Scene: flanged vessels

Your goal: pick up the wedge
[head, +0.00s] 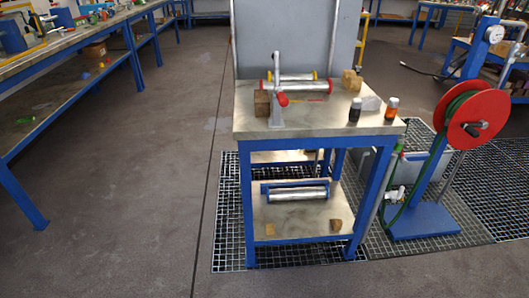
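No piece is clearly identifiable as the wedge at this size. A pale grey, slanted piece (371,103) lies on the bench top, just behind and between two small bottles. Brown wooden blocks also sit on the top, one at the left edge (262,103) and a stacked-looking group (351,80) at the back right. Two small wooden pieces lie on the lower shelf, one at left (270,229) and one at right (336,225). My gripper is not in view.
The blue-framed bench (320,128) stands on floor grating. Its top also holds metal cylinders (311,87), an upright grey tool (276,100), a dark bottle (355,109) and an orange bottle (391,108). A red hose reel (472,115) stands close at right. Floor at left is clear.

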